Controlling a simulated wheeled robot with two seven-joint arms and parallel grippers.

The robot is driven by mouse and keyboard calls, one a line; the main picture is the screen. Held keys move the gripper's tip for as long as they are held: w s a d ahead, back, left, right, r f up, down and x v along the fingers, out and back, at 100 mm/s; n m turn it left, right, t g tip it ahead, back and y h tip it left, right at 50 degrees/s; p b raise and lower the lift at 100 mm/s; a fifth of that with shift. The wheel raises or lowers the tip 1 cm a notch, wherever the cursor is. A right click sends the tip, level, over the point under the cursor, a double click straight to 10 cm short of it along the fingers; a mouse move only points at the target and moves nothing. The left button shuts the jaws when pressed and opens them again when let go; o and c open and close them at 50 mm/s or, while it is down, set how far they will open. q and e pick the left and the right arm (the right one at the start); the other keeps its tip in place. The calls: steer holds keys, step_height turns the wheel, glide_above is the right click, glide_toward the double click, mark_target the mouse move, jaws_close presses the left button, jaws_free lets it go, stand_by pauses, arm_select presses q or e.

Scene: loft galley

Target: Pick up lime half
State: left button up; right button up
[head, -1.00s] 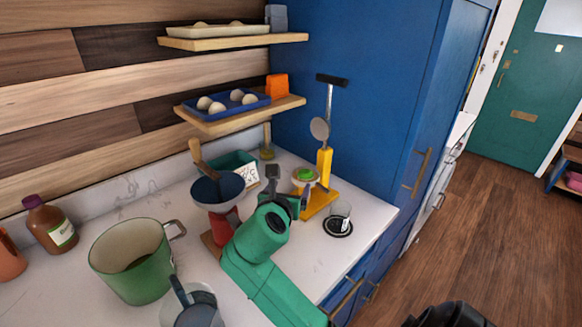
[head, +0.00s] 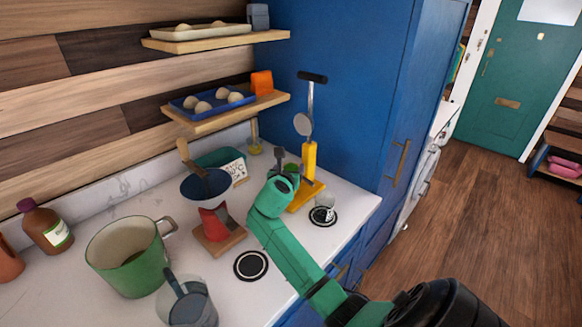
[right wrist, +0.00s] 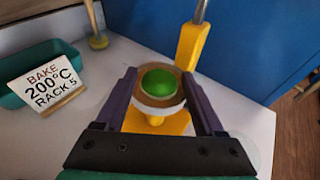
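The lime half (right wrist: 159,82) is a bright green dome sitting in the round cup (right wrist: 150,105) of a yellow press (right wrist: 194,45). In the head view the lime half (head: 291,169) is partly hidden by my right gripper (head: 284,165). In the right wrist view the right gripper (right wrist: 158,76) is open, with one dark finger on each side of the cup and the lime between the tips. I cannot tell whether either finger touches it. The press (head: 309,160) stands upright with its lever raised. My left gripper is not in view.
A glass (head: 323,212) stands right of the press. A red stand with a dark bowl (head: 207,186), a green pot (head: 127,258) and a jug (head: 188,303) are to the left. A teal box (right wrist: 18,86) with a sign is behind. A dark round mat (head: 251,265) lies in front.

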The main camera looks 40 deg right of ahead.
jaws_close()
